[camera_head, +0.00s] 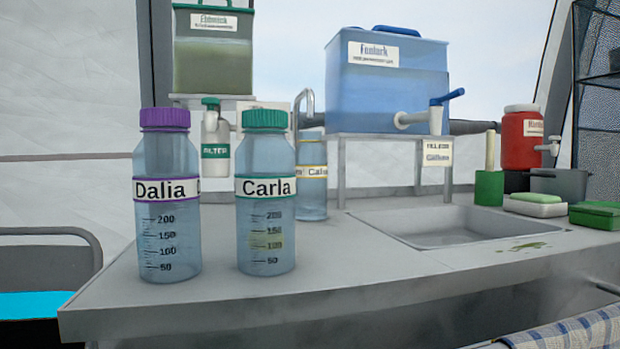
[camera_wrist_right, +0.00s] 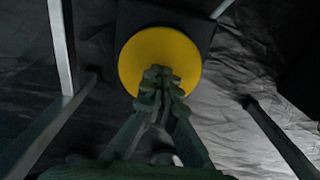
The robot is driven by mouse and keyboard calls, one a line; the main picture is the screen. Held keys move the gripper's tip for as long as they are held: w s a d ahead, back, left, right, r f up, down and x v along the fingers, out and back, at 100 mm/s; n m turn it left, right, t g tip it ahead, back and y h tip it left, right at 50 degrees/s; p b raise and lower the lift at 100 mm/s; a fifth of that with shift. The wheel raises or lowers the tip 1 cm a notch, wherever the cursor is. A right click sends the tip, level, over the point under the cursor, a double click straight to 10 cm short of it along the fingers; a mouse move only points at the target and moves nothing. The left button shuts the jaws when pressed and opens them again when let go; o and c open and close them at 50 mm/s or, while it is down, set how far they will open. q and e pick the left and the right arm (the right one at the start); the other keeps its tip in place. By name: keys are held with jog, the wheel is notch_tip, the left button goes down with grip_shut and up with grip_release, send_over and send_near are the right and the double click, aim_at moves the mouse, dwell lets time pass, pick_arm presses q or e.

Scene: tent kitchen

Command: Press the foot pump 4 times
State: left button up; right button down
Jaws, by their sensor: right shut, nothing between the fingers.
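The foot pump (camera_wrist_right: 185,50) shows in the right wrist view as a round yellow pad on a dark square base, on the dark crinkled floor. My right gripper (camera_wrist_right: 160,80) is shut and empty. Its fingertips overlap the lower middle of the yellow pad in the picture. I cannot tell whether they touch the pad or hover above it. The head view shows neither the pump nor any gripper. My left gripper is not in view.
Metal legs and bars (camera_wrist_right: 62,45) flank the pump on both sides. Above, the grey counter (camera_head: 350,262) carries the Dalia bottle (camera_head: 167,235), the Carla bottle (camera_head: 266,215), a sink (camera_head: 460,226) and a blue water tank (camera_head: 385,95). A checked cloth (camera_head: 575,335) hangs at the front right.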

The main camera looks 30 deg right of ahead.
jog(key=shift+r+p, duration=2.8)
jog(key=shift+r, duration=0.15)
notch_tip(320, 180, up, 6)
jog(key=p, duration=0.5)
jog(key=shift+s, duration=0.1)
